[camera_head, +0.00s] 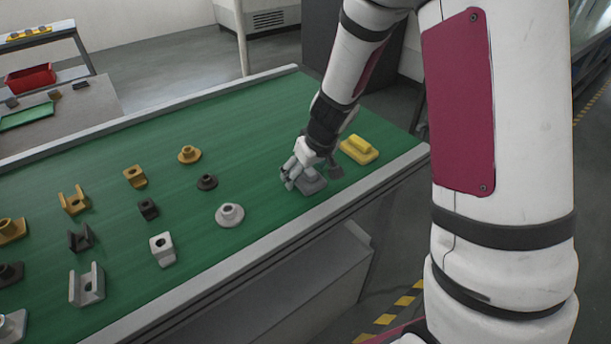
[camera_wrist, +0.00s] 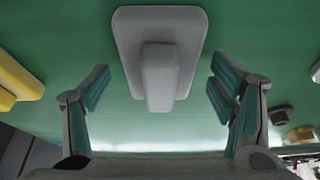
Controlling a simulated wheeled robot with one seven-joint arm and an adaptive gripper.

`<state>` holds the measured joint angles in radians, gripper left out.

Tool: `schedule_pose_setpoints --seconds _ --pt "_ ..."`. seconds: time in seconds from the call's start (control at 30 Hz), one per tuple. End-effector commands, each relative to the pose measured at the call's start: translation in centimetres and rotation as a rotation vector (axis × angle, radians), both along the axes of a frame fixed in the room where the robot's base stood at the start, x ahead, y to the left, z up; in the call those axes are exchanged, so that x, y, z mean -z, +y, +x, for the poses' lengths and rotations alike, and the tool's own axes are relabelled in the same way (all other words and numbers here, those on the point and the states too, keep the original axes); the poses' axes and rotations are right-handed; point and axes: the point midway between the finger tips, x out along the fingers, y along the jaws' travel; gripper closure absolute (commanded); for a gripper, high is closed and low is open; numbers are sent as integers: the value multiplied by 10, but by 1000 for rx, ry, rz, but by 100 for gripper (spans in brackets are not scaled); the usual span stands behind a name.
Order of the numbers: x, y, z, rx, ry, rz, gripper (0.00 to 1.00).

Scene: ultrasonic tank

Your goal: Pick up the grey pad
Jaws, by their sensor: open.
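The grey pad (camera_head: 313,184) lies on the green table top near its front right edge, partly hidden by my gripper in the head view. In the wrist view the grey pad (camera_wrist: 160,30) shows as a flat plate with rounded corners and a raised block on it. My gripper (camera_head: 298,181) is over the pad. In the wrist view my gripper (camera_wrist: 157,88) is open, with one finger on each side of the pad's raised block and a gap to both. Its jaws hold nothing.
A yellow pad (camera_head: 360,149) lies close to the right of my gripper. A light grey flanged ring (camera_head: 230,214) and a dark ring (camera_head: 207,182) sit to the left. Several brackets and blocks stand farther left. The far strip of the green table (camera_head: 250,115) is clear.

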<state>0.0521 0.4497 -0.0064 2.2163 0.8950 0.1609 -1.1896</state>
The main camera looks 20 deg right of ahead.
Motion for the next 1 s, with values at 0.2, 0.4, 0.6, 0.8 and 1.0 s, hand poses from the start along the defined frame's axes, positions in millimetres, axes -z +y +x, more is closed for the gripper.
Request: schedule_pose_setpoints --seconds 0.2,0.4,0.6,0.8,1.0 --pt "0 0 0 0 0 0 59" --pt "0 0 0 0 0 0 74" --pt "-1 0 0 -1 0 0 74" --pt "-11 0 0 -2 -2 -1 74" --pt "-37 1 0 -4 -5 -2 74"
